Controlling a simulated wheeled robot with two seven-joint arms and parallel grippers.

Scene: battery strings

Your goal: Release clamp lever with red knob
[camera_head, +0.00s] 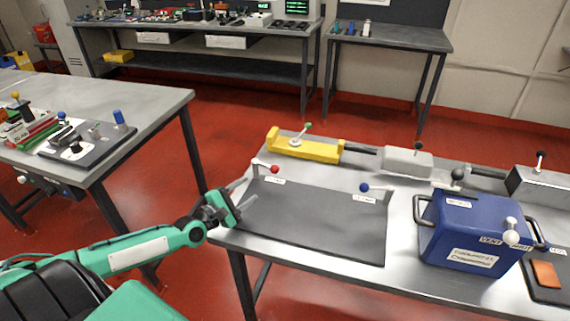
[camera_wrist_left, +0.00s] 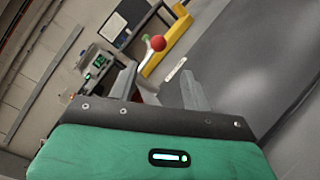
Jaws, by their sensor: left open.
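The clamp lever's red knob (camera_head: 275,169) stands at the back left corner of the dark mat (camera_head: 310,215) on the right-hand table. A pale lever arm (camera_head: 262,163) joins it to a post. My left gripper (camera_head: 246,192) is open and empty at the mat's left edge, in front of and left of the knob. In the left wrist view the red knob (camera_wrist_left: 158,43) shows beyond the gap between my left fingers (camera_wrist_left: 158,82), apart from them. The lower part of the post is partly hidden by the gripper there. My right gripper is not in view.
A similar lever with a blue knob (camera_head: 364,187) stands at the mat's right side. A yellow clamp device (camera_head: 305,150) lies behind the mat. A blue battery box (camera_head: 470,230) stands to the right. The middle of the mat is bare.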

